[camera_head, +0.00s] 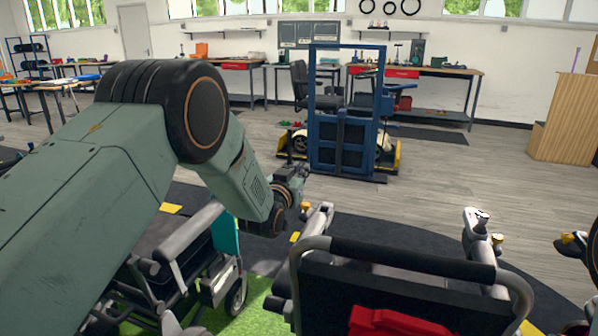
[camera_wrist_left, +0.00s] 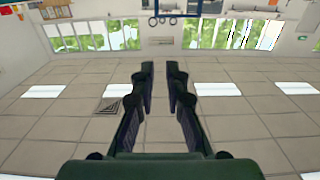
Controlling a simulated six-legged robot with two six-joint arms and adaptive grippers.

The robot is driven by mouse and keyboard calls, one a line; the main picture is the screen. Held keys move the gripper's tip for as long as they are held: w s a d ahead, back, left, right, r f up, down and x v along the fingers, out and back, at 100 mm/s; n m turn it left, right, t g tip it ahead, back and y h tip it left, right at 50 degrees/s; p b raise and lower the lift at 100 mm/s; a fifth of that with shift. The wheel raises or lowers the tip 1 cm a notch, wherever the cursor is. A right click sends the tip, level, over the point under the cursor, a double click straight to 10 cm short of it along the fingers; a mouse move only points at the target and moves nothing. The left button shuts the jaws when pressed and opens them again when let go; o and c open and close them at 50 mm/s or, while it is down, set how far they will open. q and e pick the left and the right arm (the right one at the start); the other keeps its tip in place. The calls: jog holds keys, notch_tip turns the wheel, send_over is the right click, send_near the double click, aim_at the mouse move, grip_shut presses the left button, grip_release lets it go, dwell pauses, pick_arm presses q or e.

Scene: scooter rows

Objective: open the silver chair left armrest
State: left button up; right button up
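A chair with a grey tubular frame, black backrest and red part (camera_head: 390,322) stands at the bottom centre, cut off by the frame. Its left armrest (camera_head: 317,220) and right armrest (camera_head: 478,228) show beyond the backrest. Another wheelchair, with a light grey armrest (camera_head: 190,232) and teal side panel, stands at the left, partly behind my arm. I cannot tell for certain which is the silver chair. My left gripper (camera_head: 301,172) is above and just beyond the centre chair's left armrest, touching nothing visible. In the left wrist view its fingers (camera_wrist_left: 161,68) stand apart with nothing between them.
A blue lift frame (camera_head: 345,145) on a low base stands ahead, with a black seat behind it. Workbenches (camera_head: 430,70) line the back wall. A wooden stand (camera_head: 565,115) is at the right. Grey floor between is clear. The left wrist view mostly shows tiled ceiling (camera_wrist_left: 70,125).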

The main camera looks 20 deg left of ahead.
pick_arm(q)
jog(key=shift+d, duration=0.15)
jog(key=shift+c, duration=0.8)
jog(key=shift+w+d+f, duration=0.15)
jog(key=shift+w+d, duration=0.15)
grip_shut()
jog(key=shift+s+a, duration=0.25)
jog(key=shift+a, duration=0.05)
grip_release()
jog(key=shift+w+d, duration=0.2)
jog(key=shift+w, duration=0.05)
jog(key=o, duration=0.4)
jog(key=shift+s+a, duration=0.15)
jog(key=shift+s, duration=0.05)
jog(key=o, duration=0.5)
jog(key=shift+w, duration=0.15)
jog(key=o, duration=0.4)
jog(key=shift+o, duration=1.3)
